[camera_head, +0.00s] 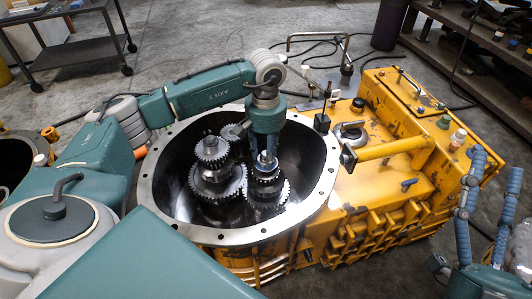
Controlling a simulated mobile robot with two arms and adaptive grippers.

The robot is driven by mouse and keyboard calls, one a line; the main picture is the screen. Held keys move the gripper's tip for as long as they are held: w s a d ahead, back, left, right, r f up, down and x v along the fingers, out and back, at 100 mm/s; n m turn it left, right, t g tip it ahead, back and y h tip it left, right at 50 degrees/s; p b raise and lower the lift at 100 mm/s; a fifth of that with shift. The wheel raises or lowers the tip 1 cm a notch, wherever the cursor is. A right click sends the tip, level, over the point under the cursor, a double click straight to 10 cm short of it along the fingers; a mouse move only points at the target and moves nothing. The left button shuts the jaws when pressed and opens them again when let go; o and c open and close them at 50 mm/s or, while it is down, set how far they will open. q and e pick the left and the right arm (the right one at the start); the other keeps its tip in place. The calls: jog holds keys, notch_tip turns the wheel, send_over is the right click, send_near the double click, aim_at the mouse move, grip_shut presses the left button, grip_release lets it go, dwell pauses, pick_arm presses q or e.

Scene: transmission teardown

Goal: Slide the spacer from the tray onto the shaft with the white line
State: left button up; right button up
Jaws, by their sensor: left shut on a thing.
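My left gripper (266,155) points straight down inside the round housing, over the right-hand gear shaft (266,185). It is shut on a small metal part at the top of that shaft, which looks like the spacer. The fingers hide most of this part, and I cannot tell whether it is around the shaft or just above it. No white line can be made out on the shaft. The tray is not visible. My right gripper (491,204) is at the right edge, open and empty, with its blue fingers pointing up.
The housing's bolted grey rim (318,205) surrounds the gears. A second gear stack (214,170) stands close on the left. The yellow transmission case (415,190) extends right, with a thick yellow tube (390,149) across its top. A cart (75,52) and a shelf stand behind on open floor.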

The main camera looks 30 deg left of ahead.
pick_arm(q)
jog(key=shift+f, duration=0.2)
jog(key=o, duration=1.7)
jog(key=shift+o, duration=0.2)
pick_arm(e)
jog(key=shift+s+r+y, duration=0.3)
jog(key=shift+s+r, duration=0.1)
jog(key=shift+s, duration=0.05)
pick_arm(q)
jog(key=shift+r, duration=0.1)
